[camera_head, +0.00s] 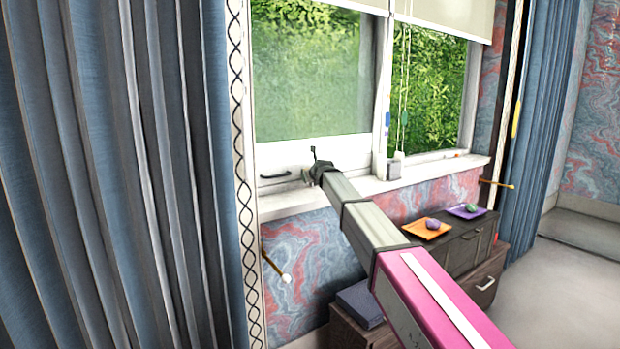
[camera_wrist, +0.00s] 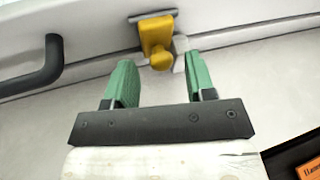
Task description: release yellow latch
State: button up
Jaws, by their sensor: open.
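The yellow latch (camera_wrist: 155,35) is on the white window frame at the top middle of the wrist view, with a rounded knob at its lower end. My gripper (camera_wrist: 159,68) is open, its two green fingers spread below and to either side of the latch. The right finger is close to a small pale block beside the latch; I cannot tell if they touch. No finger is closed on the latch. In the head view my gripper (camera_head: 314,163) is at the lower window frame, and the latch cannot be made out there.
A dark handle (camera_wrist: 34,72) is on the frame left of the latch. Orange (camera_head: 420,233) and purple (camera_head: 466,211) trays sit on a dark cabinet (camera_head: 466,247). A blue curtain (camera_head: 120,180) hangs left.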

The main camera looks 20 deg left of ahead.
jog(key=shift+w+a+f, duration=0.25)
jog(key=shift+w+a, duration=0.05)
jog(key=shift+w, duration=0.2)
jog(key=c, duration=0.8)
jog(key=shift+c, duration=0.2)
